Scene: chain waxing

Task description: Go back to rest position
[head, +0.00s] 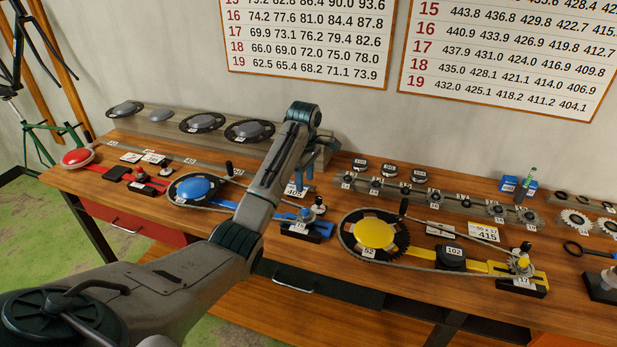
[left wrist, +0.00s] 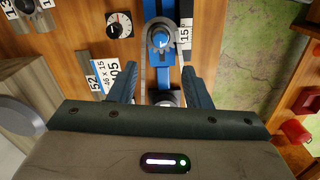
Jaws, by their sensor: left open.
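My left arm reaches in from the lower left over the table (head: 345,290) in the head view, with its wrist raised near the wall side. The left gripper shows best in the left wrist view (left wrist: 160,88); its two dark fingers are apart with nothing held between them. It points down above the blue chain stand (left wrist: 161,20), whose small sprocket end lies between and beyond the fingers. In the head view the blue stand's disc (head: 193,187) shows left of my arm, and the arm hides part of the stand. My right gripper is not in view.
A yellow chain stand (head: 375,234) is right of my arm and a red disc stand (head: 77,157) at the far left. A rack of small sprockets (head: 430,198), a green-topped bottle (head: 527,184) and a blue box (head: 510,184) stand at the back.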

